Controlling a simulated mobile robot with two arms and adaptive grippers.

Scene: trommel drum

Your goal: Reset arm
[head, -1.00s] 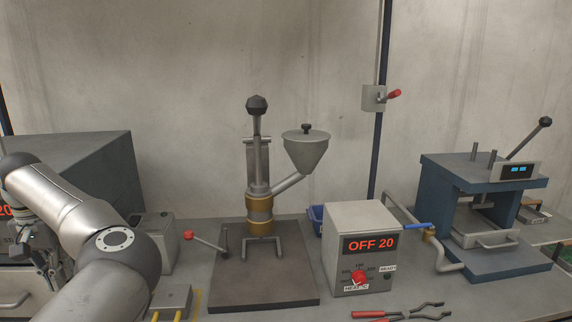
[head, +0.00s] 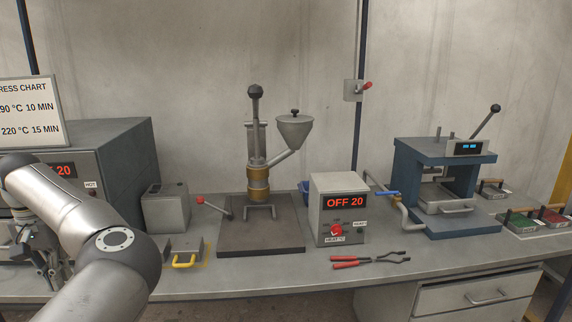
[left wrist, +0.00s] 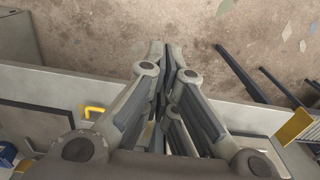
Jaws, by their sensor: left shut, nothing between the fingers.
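My left arm comes in from the left in the head view. Its gripper (head: 45,268) hangs at the left, in front of the grey oven-like box, and is partly hidden by the arm. In the left wrist view the fingers (left wrist: 163,55) are shut together with nothing between them. They point past the bench edge over the speckled floor. My right arm and gripper are not in view.
The bench (head: 290,277) holds a press with a funnel (head: 294,130), a control box (head: 340,215) reading OFF 20, red-handled tongs (head: 365,260), a blue press (head: 445,185) and a block with a yellow handle (head: 184,262). A drawer (head: 475,297) sits below.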

